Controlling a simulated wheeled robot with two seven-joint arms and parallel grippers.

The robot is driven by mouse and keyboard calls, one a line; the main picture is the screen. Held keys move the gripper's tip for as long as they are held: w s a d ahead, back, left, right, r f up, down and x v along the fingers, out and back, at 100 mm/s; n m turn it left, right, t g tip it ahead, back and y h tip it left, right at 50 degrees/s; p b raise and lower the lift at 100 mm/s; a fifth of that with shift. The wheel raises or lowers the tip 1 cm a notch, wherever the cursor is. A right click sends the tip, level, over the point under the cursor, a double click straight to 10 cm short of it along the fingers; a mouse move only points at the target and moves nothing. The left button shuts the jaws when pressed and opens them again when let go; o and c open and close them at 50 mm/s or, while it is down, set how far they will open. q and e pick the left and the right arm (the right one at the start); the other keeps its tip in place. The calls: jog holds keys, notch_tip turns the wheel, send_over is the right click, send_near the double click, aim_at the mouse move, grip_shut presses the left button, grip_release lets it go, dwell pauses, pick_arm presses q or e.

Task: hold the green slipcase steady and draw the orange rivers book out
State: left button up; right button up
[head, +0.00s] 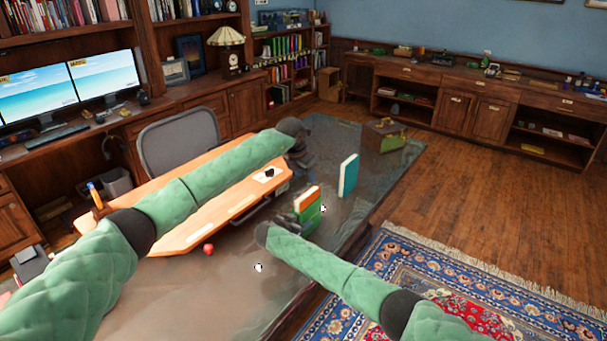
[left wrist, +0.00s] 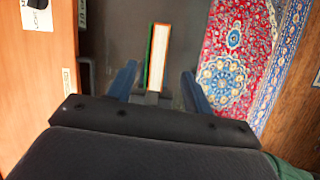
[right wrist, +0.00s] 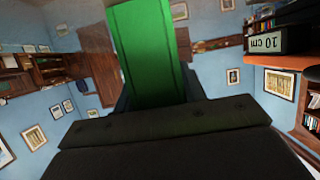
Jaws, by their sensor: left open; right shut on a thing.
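The green slipcase (head: 309,217) stands upright on the glossy dark desk, with the orange rivers book (head: 308,196) in it and its orange upper part showing above the green. My right gripper (head: 291,227) is shut on the slipcase low on its near side; the green wall (right wrist: 145,50) fills the space between its fingers in the right wrist view. My left gripper (head: 299,165) is open and above the book. In the left wrist view the fingers (left wrist: 160,82) point down on either side of the book's pale page edge (left wrist: 160,52), with gaps on both sides.
A teal and white book (head: 348,176) stands on the desk to the right of the slipcase. A light wood board (head: 215,215) lies to the left, with a small red object (head: 208,249) near its front edge. A green and brown case (head: 383,135) stands at the far end.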

aim_at(310, 191)
pick_arm(q)
jog(key=shift+a+n, duration=0.1)
jog(key=shift+n, duration=0.4)
jog(key=shift+f, duration=0.1)
jog(key=x, duration=1.1)
jog(key=shift+w+d+f, duration=0.2)
jog(key=shift+f, duration=0.05)
